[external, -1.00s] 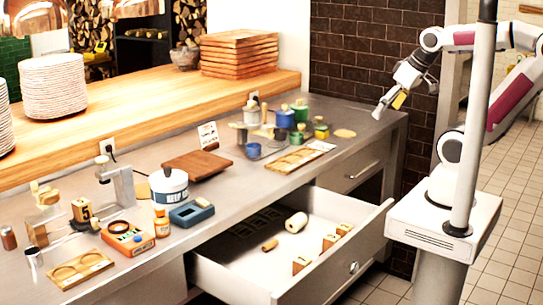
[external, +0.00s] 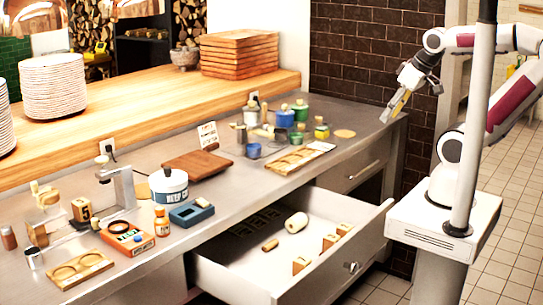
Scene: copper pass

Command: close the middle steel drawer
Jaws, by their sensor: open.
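The middle steel drawer (external: 318,279) is pulled far out from under the steel counter. My gripper (external: 385,119) is open and empty, pointing down and left above the right end of the counter. It is well above and behind the drawer front and apart from it.
A shut drawer (external: 362,170) with a bar handle sits right of the open one.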

